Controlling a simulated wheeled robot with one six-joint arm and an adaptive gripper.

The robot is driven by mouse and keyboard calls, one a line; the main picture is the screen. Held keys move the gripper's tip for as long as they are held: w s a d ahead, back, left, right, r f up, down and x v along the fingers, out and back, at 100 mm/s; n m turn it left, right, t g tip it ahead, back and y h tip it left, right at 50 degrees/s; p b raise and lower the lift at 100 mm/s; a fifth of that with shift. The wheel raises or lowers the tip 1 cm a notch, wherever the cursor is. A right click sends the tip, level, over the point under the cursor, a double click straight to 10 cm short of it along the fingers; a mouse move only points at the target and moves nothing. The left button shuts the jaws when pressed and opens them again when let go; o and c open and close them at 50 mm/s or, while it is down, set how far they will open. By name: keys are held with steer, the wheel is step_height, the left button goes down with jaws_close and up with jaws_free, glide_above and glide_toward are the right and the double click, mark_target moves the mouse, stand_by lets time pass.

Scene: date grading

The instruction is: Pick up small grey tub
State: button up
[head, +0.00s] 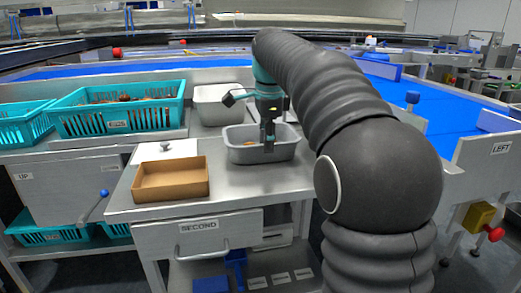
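The small grey tub (240,155) sits on the steel bench, right of the brown tray. A brownish item (249,147) lies inside it. My gripper (268,148) points down at the tub, its fingertips at or inside the opening. Its fingers look close together and are small in view. I cannot tell whether they touch the tub's wall or hold anything. My dark arm comes over from the right and ends above the tub.
A brown tray (172,195) and a white board (165,151) with a dark knob lie to the left. A paler tub (218,119) stands behind. Teal crates (119,133) of dates stand at the back left. A blue conveyor (440,118) runs behind. The bench has a drawer labelled SECOND (197,241).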

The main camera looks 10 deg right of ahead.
steer(key=shift+w+f, duration=0.15)
steer(key=shift+f, duration=0.95)
jaws_close()
